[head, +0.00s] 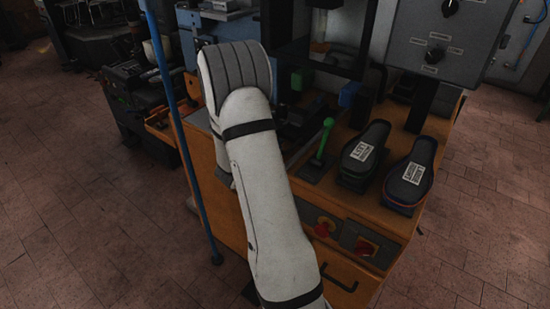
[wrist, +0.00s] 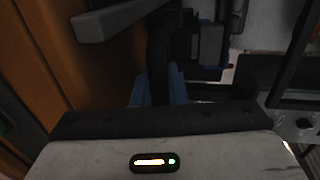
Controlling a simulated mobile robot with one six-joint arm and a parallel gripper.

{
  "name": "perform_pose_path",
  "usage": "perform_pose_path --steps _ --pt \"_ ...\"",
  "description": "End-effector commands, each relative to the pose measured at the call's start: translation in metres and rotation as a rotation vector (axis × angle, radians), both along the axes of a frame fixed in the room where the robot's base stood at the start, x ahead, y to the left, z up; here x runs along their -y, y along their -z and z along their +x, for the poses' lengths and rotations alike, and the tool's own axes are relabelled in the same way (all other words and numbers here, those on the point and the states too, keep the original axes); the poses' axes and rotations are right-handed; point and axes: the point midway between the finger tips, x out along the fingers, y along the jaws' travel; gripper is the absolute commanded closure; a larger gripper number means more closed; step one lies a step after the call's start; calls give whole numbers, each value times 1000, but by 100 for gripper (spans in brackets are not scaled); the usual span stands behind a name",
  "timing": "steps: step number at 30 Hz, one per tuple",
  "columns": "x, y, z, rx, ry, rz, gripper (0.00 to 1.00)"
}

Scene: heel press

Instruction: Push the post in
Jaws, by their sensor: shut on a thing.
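In the wrist view, my gripper (wrist: 158,88) shows as two blue fingers beyond the dark edge of the wrist housing. The fingers are shut on a dark, post-like thing (wrist: 158,50) that runs away from them towards a grey bar (wrist: 122,18). I take this dark thing as the post, but its shape is dim and partly hidden by the fingers and housing. In the head view, my white arm reaches up to the left side of the orange machine. It hides my gripper and what it holds there.
A thin blue pole (head: 181,130) stands left of my arm. A grey control box (head: 446,35) rises at the back right.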

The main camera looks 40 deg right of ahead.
Motion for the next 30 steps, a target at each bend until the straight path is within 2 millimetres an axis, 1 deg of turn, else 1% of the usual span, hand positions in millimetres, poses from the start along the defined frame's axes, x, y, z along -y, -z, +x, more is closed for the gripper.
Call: perform_pose_path --steps 9,10,18,26,30 --pt "-7 1 4 -3 -16 2 100" --pt "-7 1 5 -4 -17 2 87" --pt "-10 1 6 -3 -23 1 66" --pt "-12 1 6 -5 -24 3 66" --pt "-22 -1 4 -4 -23 3 66"
